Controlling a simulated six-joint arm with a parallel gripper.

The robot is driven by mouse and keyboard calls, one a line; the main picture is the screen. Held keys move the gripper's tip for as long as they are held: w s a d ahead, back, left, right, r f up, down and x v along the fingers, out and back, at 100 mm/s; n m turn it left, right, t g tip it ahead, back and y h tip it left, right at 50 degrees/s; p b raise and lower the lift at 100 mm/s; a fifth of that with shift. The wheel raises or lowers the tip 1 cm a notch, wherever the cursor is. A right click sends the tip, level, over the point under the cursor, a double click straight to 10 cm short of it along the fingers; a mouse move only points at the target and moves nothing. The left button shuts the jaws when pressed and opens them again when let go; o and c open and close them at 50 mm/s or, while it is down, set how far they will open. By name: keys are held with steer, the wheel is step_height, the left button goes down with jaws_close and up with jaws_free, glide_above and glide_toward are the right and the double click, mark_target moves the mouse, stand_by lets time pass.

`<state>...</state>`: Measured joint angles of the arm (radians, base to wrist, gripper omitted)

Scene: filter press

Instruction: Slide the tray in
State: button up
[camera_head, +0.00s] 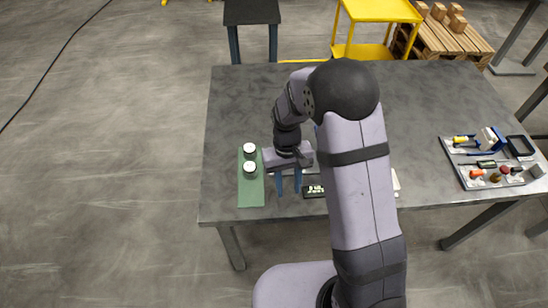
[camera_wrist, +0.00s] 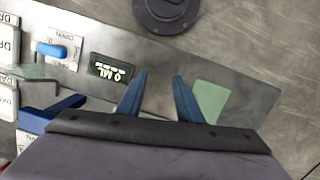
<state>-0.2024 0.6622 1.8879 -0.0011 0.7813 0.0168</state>
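My gripper (camera_head: 288,190) is over the front part of the grey table, between the green mat and a black display. Its two blue fingers are apart with nothing between them, as the wrist view also shows (camera_wrist: 160,76). The black display (camera_head: 314,191) has pale characters and lies beside the fingers; it also shows in the wrist view (camera_wrist: 110,68). A dark blue bar (camera_wrist: 50,112) is at the lower left of the wrist view, partly hidden by the gripper body. My arm hides most of the equipment in the head view. I cannot tell which part is the press's tray.
Two white-lidded jars (camera_head: 250,168) stand on the green mat (camera_head: 251,195). Labelled panels and a blue knob (camera_wrist: 52,50) show in the wrist view. A grey board of tools (camera_head: 467,180) lies at the right. The table's (camera_head: 235,100) back left is clear.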

steer(key=shift+t, duration=0.6)
steer(key=w, duration=0.2)
steer(key=w+a, duration=0.1)
steer(key=w, duration=0.2)
steer(key=w+a, duration=0.1)
steer(key=w, duration=0.2)
steer(key=shift+r, duration=0.3)
steer(key=shift+m+t+y, duration=0.3)
steer(key=shift+m+t, duration=0.3)
steer(key=shift+t, duration=0.2)
steer(key=w+r, duration=0.2)
steer(key=w+a+r, duration=0.1)
steer(key=w, duration=0.1)
steer(key=w+r, duration=0.2)
steer(key=w, duration=0.1)
steer(key=shift+w+a+r, duration=0.1)
steer(key=shift+a+r, duration=0.1)
steer(key=shift+r, duration=0.15)
steer(key=shift+s+d+r+m, duration=0.1)
steer(key=shift+s+r+m, duration=0.05)
steer(key=shift+s+m, duration=0.2)
steer(key=shift+s+g, duration=0.2)
steer(key=shift+g, duration=0.1)
steer(key=shift+f, duration=0.3)
steer(key=shift+f+p, duration=1.3)
steer(key=shift+f, duration=2.1)
jaws_close()
